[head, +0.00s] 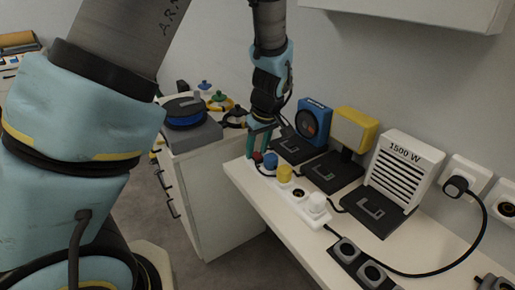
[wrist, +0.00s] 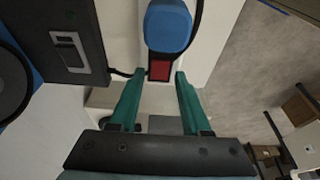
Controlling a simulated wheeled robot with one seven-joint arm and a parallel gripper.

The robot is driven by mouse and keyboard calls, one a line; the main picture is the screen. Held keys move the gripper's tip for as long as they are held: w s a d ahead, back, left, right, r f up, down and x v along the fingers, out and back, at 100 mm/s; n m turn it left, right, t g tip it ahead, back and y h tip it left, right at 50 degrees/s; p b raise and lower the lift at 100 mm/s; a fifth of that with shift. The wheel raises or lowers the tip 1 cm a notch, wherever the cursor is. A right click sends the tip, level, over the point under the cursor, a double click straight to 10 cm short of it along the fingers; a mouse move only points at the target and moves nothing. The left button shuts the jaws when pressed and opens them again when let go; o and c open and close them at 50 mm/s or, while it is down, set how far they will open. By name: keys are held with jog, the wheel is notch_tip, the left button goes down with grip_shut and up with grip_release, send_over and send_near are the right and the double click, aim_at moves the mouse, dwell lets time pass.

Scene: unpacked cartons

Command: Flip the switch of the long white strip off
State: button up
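The long white strip (head: 302,206) lies along the shelf, with a blue plug (head: 270,161), a yellow plug (head: 284,173) and a white plug (head: 316,202) in it. Its red switch (head: 258,157) is at the far end, beside the blue plug. In the wrist view the red switch (wrist: 160,70) shows just beyond and between my green fingertips, below the blue plug (wrist: 168,26). My gripper (head: 259,152) is open and empty, pointing down at the strip's switch end. It also shows in the wrist view (wrist: 157,78). Whether the fingertips touch the strip I cannot tell.
Behind the strip stand a blue device (head: 313,122), a yellow lamp (head: 354,131) and a white 1500 W heater (head: 404,168) on dark bases. A dark strip (head: 358,264) lies at the near end. A cabinet (head: 208,195) with a blue reel (head: 184,112) stands at left.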

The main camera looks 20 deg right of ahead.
jog(key=shift+o, duration=0.5)
jog(key=shift+r, duration=0.1)
jog(key=shift+d+r, duration=0.1)
jog(key=shift+r, duration=0.1)
jog(key=b+v, duration=0.1)
jog(key=v, duration=0.9)
jog(key=shift+r, duration=0.15)
jog(key=s+a+f+m+g, duration=0.1)
jog(key=a+f+m, duration=0.1)
jog(key=a, duration=2.9)
jog(key=shift+f+m+h+p, duration=0.3)
jog(key=shift+m+h, duration=0.1)
jog(key=shift+m, duration=0.3)
